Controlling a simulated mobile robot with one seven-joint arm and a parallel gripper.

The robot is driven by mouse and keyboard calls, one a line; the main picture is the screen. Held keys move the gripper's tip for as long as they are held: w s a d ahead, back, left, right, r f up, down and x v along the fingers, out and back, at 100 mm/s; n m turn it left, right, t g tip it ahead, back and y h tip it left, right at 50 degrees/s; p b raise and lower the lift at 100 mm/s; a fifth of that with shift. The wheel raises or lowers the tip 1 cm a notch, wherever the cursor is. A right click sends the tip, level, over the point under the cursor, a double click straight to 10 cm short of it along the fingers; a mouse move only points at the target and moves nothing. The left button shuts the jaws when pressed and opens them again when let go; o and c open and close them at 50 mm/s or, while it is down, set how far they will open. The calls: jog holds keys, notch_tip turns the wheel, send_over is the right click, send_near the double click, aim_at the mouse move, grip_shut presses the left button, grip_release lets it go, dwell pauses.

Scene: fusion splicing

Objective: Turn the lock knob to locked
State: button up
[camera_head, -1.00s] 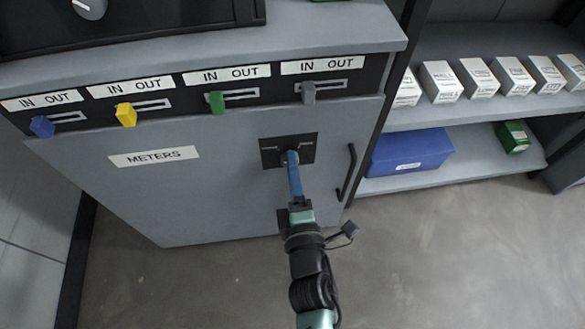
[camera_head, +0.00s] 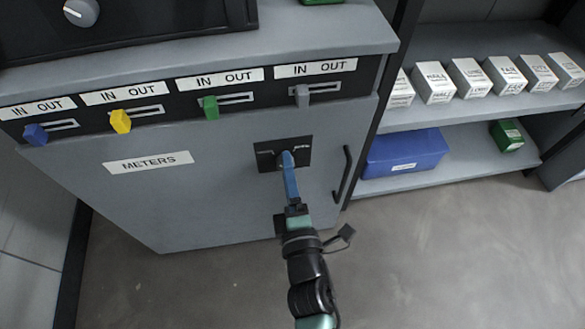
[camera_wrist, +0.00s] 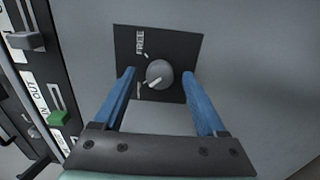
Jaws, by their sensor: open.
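The lock knob (camera_wrist: 159,74) is a round grey dial with a pale pointer bar, on a black plate (camera_wrist: 182,46) on the METERS cabinet door. In the wrist view the plate reads FREE; another label is partly hidden by the knob and finger. The pointer aims down and left in that view, away from FREE. My gripper (camera_wrist: 160,80) is open, its two blue fingers on either side of the knob with gaps to it. In the head view my gripper (camera_head: 286,160) covers the knob in front of the black plate (camera_head: 303,145).
The cabinet door (camera_head: 225,205) has a black handle (camera_head: 343,175) right of the plate. Above it sit blue (camera_head: 36,135), yellow (camera_head: 120,121), green (camera_head: 210,107) and grey (camera_head: 302,96) sliders. Shelves at right hold white boxes (camera_head: 434,83) and a blue bin (camera_head: 404,153).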

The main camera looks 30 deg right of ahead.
jog(key=p+v, duration=0.2)
jog(key=v, duration=1)
jog(key=shift+s, duration=0.35)
jog(key=shift+a, duration=0.1)
